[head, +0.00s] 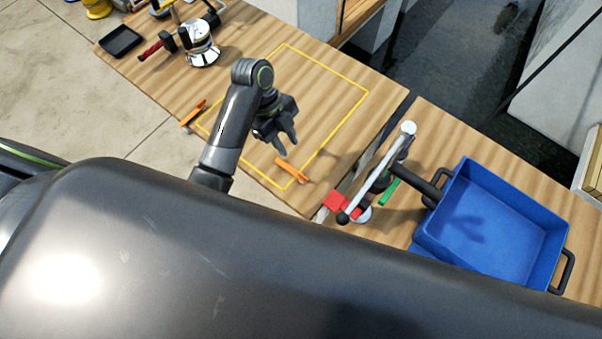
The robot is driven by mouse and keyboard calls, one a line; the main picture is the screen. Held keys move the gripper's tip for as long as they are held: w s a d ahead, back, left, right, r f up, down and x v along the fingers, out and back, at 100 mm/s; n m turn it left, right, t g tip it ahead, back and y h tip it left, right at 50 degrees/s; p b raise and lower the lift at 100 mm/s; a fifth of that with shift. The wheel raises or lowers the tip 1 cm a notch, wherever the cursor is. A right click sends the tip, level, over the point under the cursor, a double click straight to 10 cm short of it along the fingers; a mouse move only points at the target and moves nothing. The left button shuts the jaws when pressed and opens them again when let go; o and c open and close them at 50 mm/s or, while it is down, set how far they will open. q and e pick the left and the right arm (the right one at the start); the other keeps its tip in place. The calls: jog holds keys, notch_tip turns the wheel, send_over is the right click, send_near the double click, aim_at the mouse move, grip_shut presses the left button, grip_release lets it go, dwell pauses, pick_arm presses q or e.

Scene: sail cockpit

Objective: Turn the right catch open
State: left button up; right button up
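The right catch (292,170) is a small orange bar on the wooden top. It lies at the near right corner of a yellow outline (326,80), and its right end crosses the line. Another orange catch (193,114) lies outside the outline's left corner, by the edge of the wood. My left gripper (289,149) points down just above the right catch, its fingers parted and empty. Whether a fingertip touches the catch I cannot tell. My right gripper is not in view.
A blue bin (492,222) stands on the right-hand top, beside a silver lever (378,171) with a red block (335,201) and a green piece (389,192). A chrome winch (202,47) and a black tray (120,41) sit at the far left. The outlined area is clear.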

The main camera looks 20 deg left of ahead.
aim_at(303, 175)
pick_arm(q)
jog(key=b+x, duration=0.1)
jog(key=x, duration=1)
jog(key=shift+d+f, duration=0.2)
jog(key=shift+f, duration=0.35)
grip_shut()
